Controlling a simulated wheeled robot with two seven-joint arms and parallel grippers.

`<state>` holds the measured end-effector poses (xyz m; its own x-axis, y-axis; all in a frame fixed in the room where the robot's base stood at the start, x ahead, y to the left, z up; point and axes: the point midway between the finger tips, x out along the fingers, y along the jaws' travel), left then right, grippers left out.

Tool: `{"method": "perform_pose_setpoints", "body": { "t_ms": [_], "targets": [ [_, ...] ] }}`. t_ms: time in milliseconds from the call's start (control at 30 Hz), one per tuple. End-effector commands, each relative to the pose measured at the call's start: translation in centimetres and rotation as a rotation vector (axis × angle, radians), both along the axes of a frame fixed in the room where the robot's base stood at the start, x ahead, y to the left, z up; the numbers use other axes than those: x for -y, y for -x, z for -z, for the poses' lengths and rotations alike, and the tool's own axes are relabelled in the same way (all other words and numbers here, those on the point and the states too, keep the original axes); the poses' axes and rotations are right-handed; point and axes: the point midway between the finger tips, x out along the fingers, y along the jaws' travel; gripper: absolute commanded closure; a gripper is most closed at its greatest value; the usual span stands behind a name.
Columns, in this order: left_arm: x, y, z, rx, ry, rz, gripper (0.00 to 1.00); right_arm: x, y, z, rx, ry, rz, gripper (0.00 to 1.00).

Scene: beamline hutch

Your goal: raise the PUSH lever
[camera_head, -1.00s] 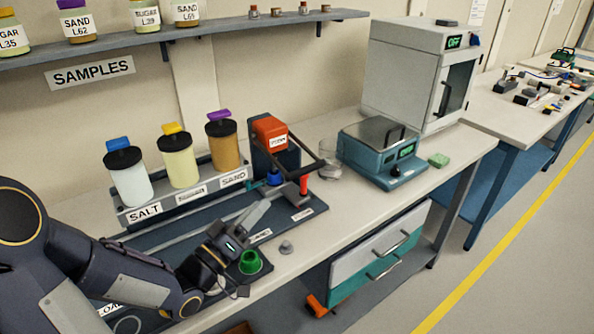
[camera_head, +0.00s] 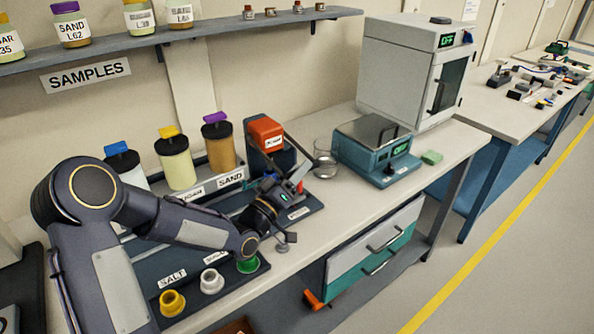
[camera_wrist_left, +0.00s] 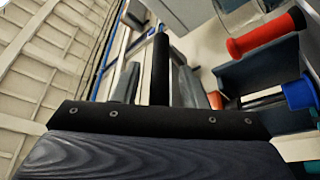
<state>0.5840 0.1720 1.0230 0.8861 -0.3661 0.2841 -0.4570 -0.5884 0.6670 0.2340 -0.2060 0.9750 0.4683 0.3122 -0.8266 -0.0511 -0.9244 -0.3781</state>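The press has an orange-red head (camera_head: 266,133) with a small label, at the right end of the dark rail. A dark bar (camera_head: 302,152) reaches out from it. The lever's red grip (camera_head: 300,187) shows only as a sliver behind my left gripper; in the left wrist view the red grip (camera_wrist_left: 265,35) is clear, at the upper right, beside a blue part (camera_wrist_left: 299,92). My left gripper (camera_head: 291,183) is just in front of the press. Its two grey fingers (camera_wrist_left: 158,82) stand apart, with a black bar visible between them. The red grip is outside the fingers. My right gripper is not in view.
Sample jars (camera_head: 176,160) stand behind my left arm. The bench front beside the drawers is clear.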

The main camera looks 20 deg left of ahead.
Motion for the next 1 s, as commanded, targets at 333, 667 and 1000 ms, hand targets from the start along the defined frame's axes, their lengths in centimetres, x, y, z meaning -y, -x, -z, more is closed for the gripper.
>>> {"method": "perform_pose_setpoints", "body": {
  "t_ms": [333, 667, 1000],
  "targets": [
    [0.0, 0.0, 0.0, 0.000, 0.000, 0.000, 0.82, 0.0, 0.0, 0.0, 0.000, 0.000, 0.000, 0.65],
    [0.0, 0.0, 0.0, -0.001, 0.000, -0.001, 1.00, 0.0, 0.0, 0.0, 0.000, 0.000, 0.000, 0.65],
    [0.1, 0.1, -1.3, -0.036, 0.047, 0.000, 1.00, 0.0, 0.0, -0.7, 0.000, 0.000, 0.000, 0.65]
  ]
}}
